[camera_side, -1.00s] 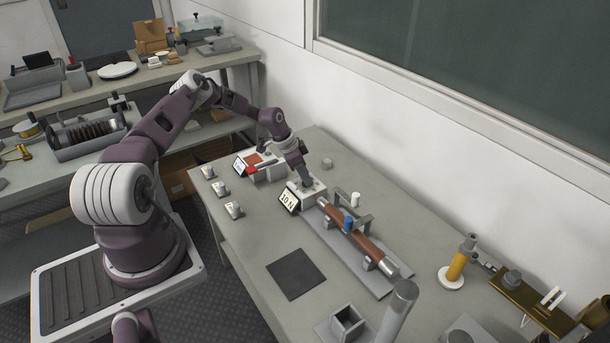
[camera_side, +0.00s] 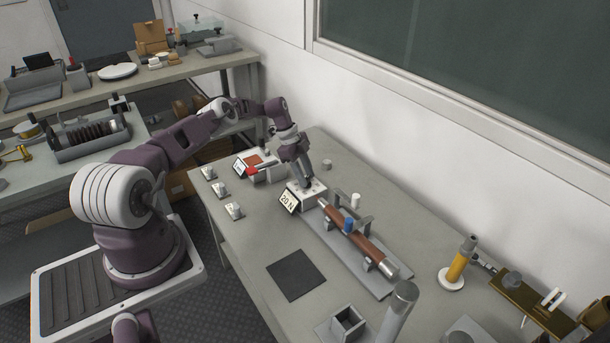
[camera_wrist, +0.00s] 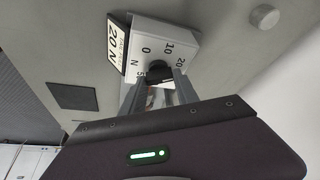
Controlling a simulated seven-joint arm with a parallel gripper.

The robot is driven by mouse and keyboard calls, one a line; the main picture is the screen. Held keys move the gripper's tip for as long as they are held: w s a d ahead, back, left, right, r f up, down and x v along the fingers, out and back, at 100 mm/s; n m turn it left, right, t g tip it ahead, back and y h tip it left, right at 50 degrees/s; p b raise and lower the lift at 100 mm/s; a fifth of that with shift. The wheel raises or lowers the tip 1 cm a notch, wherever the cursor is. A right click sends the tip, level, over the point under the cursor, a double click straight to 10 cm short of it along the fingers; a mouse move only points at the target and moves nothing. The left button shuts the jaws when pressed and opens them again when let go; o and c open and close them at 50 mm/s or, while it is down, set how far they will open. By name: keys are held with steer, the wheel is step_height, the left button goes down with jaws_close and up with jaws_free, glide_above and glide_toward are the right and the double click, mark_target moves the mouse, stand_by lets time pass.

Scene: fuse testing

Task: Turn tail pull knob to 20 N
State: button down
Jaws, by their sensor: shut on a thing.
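The tail pull box (camera_side: 305,196) is a light grey block on the table, with a tilted display (camera_side: 288,202) that reads "20 N". In the wrist view the box's top face (camera_wrist: 158,35) carries the marks 0, 5, 10 and 20 around a dark knob (camera_wrist: 159,71). The display (camera_wrist: 118,42) also reads 20 N there. My gripper (camera_wrist: 157,80) is shut on the knob, with one finger on either side of it. In the side view my gripper (camera_side: 306,182) reaches down onto the box top and hides the knob.
A brown tube (camera_side: 348,236) lies in a grey cradle right of the box. A box with a red part (camera_side: 262,168) stands close behind my gripper on the left. Several small tagged stands (camera_side: 220,188) line the left edge. A dark square mat (camera_side: 296,275) lies in front.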

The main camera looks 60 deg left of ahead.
stand_by(0.6)
steer(key=c, duration=0.9)
jaws_free()
